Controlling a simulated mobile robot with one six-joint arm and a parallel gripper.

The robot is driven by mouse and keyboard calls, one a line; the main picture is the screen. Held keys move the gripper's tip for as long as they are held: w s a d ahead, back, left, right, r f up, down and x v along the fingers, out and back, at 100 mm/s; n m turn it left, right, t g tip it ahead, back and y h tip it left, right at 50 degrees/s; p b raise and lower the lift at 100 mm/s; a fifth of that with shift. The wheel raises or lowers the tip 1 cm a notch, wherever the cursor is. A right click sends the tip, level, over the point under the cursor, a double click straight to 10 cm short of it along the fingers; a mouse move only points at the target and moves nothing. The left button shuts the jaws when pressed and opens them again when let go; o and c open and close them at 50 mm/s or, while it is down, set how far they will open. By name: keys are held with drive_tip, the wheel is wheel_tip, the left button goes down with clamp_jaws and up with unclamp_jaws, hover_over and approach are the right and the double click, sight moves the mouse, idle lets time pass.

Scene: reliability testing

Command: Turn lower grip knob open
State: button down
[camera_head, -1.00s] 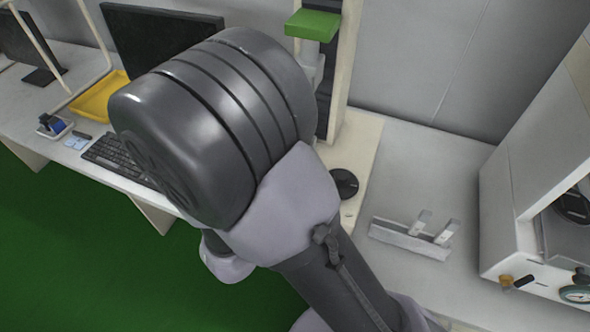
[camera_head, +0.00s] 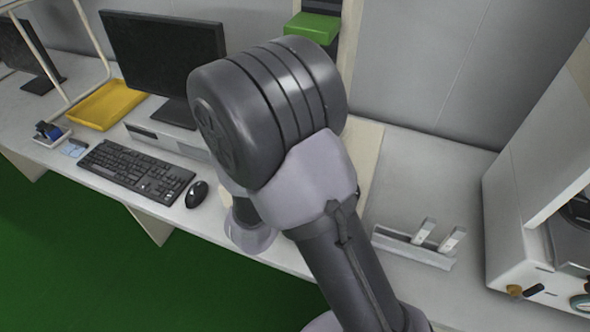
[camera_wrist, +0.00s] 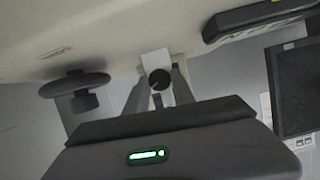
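In the wrist view my gripper (camera_wrist: 160,88) shows as a dark body with a green light and two grey fingers that look spread apart. Between and beyond them is a pale block with a small round black knob (camera_wrist: 159,79). I cannot tell whether the fingers touch it. Another black disc-shaped knob (camera_wrist: 75,84) stands out from the beige surface to the left. I cannot tell for sure which is the lower grip knob. In the head view the machine with the green part (camera_head: 312,25) stands behind my arm, which hides its lower grip and my gripper.
A monitor (camera_head: 165,52), keyboard (camera_head: 135,172), mouse (camera_head: 197,194) and yellow tray (camera_head: 107,104) are on the desk to the left. A metal rack (camera_head: 412,247) lies on the right bench beside a white cabinet (camera_head: 520,245). A dark panel (camera_wrist: 260,17) is at upper right in the wrist view.

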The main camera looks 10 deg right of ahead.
drive_tip(key=shift+r+p, duration=0.1)
drive_tip(key=shift+p, duration=0.3)
drive_tip(key=shift+r+n+h+p, duration=0.1)
drive_tip(key=shift+n+h+p, duration=0.2)
drive_tip(key=shift+n+p, duration=0.35)
drive_tip(key=n+g+h+p, duration=0.1)
drive_tip(key=n+p, duration=0.1)
drive_tip(key=p, duration=0.2)
drive_tip(key=shift+w+a, duration=0.1)
drive_tip(key=shift+a, duration=0.05)
drive_tip(key=n+g+h+p, duration=0.1)
drive_tip(key=n+h+p, duration=0.1)
drive_tip(key=p, duration=0.1)
drive_tip(key=shift+w+a+n, duration=0.1)
drive_tip(key=shift+n, duration=0.15)
drive_tip(key=shift+f+n+h+p, duration=0.35)
drive_tip(key=shift+n+h+p, duration=0.25)
drive_tip(key=shift+n, duration=0.5)
drive_tip(key=c, duration=1.1)
unclamp_jaws()
drive_tip(key=shift+o, duration=0.2)
